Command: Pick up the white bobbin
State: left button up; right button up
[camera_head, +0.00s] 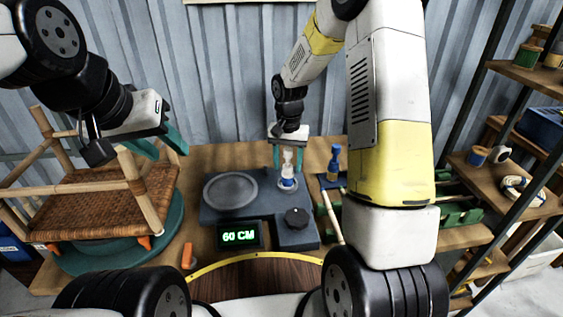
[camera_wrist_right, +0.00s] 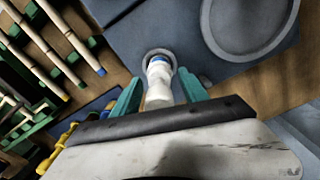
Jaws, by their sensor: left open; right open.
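The white bobbin (camera_head: 288,166) stands upright on the right part of the blue-grey machine (camera_head: 232,204), with a blue band near its base. In the right wrist view the bobbin (camera_wrist_right: 159,82) sits on a small round seat, between the teal fingers. My right gripper (camera_head: 287,160) is open around the bobbin, one finger at each side; in the wrist view the right gripper (camera_wrist_right: 158,92) shows a gap beside it. My left gripper (camera_head: 163,146) is open and empty, above the woven stool at the left.
The woven rattan stool (camera_head: 95,200) stands on a green turntable (camera_head: 120,255) at the left. Shelves (camera_head: 470,170) stand at the right.

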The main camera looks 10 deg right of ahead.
grip_shut()
dwell(1.4)
